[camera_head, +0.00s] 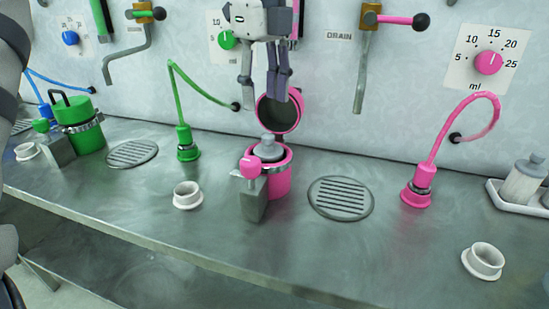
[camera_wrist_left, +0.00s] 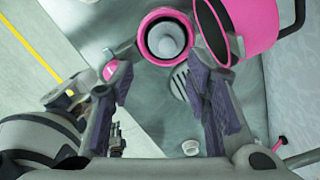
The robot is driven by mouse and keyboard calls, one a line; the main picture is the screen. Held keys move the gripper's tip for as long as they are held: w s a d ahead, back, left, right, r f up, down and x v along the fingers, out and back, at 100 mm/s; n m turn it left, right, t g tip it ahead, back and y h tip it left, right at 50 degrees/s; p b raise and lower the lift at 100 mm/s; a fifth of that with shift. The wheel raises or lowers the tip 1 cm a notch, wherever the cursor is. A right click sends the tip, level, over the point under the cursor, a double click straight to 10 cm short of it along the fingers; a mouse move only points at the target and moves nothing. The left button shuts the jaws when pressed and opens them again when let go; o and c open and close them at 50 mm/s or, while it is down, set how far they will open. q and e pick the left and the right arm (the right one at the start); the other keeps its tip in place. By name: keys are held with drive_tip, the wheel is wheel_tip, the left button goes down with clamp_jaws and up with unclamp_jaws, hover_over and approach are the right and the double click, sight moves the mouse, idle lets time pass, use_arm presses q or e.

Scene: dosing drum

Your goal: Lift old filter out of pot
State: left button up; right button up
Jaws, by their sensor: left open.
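The pink pot (camera_head: 279,184) stands on the steel counter, its pink lid (camera_head: 293,103) swung up behind it. The old filter (camera_head: 267,152), grey with a rounded knob, sits inside the pot; it also shows in the left wrist view (camera_wrist_left: 166,40), ringed by the pot's pink rim (camera_wrist_left: 146,28). My left gripper (camera_head: 262,95) is above the pot, in front of the raised lid, fingers pointing down. I cannot make out my right gripper.
A pink clamp knob (camera_head: 250,166) on a metal block adjoins the pot. A drain grate (camera_head: 341,198) and pink hose nozzle (camera_head: 416,195) are to its right. White rings (camera_head: 187,195) (camera_head: 483,262) stand on the counter. A tray (camera_head: 515,202) with pale filters is far right.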

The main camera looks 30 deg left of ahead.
sight(269, 135)
use_arm(q)
drive_tip(key=f, duration=0.5)
drive_tip(key=w+f, duration=0.1)
drive_tip(key=f, duration=0.2)
drive_tip(key=shift+d+f, duration=0.1)
clamp_jaws()
